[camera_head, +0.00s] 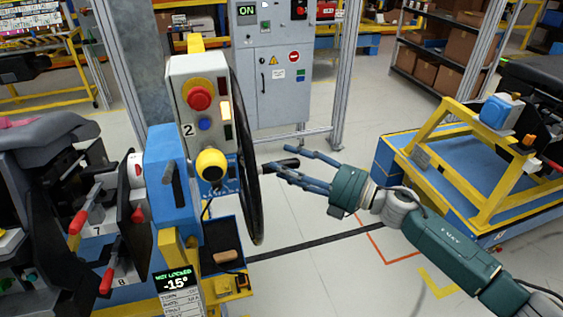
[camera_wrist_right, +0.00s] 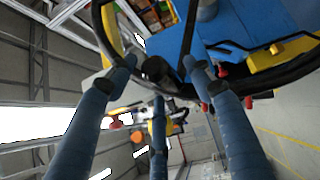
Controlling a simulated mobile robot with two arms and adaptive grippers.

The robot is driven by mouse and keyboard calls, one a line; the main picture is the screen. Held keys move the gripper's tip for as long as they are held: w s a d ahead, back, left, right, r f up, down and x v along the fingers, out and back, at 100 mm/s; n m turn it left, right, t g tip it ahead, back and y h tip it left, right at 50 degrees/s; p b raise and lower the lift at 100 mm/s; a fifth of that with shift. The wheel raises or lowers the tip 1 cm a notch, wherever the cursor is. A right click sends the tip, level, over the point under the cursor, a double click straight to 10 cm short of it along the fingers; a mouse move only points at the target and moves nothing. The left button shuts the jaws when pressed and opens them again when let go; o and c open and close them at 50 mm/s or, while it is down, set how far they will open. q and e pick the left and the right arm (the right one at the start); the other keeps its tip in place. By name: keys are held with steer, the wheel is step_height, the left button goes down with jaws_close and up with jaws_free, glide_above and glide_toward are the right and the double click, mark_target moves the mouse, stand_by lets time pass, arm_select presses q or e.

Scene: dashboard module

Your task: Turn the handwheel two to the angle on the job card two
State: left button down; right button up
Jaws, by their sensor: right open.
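Handwheel two (camera_head: 247,165) is a black wheel seen nearly edge-on, beside a grey panel (camera_head: 185,75) marked 2. A dark handle (camera_head: 284,163) sticks out from its rim to the right. A small display (camera_head: 175,284) below reads "NOT LOCKED" and -15°, with smaller text too small to read. My right gripper (camera_head: 277,158) is open, its blue fingers around or close beside the handle; contact cannot be told. In the right wrist view the handle (camera_wrist_right: 157,72) shows end-on between the spread fingers, with the wheel rim (camera_wrist_right: 105,25) behind. My left gripper is not in view.
Red levers (camera_head: 77,222) stand at the left. A yellow-framed blue cart (camera_head: 470,185) stands at the right, a grey cabinet (camera_head: 285,85) behind.

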steer(key=v, duration=1)
steer(key=shift+d+r, duration=0.15)
steer(key=shift+d, duration=0.05)
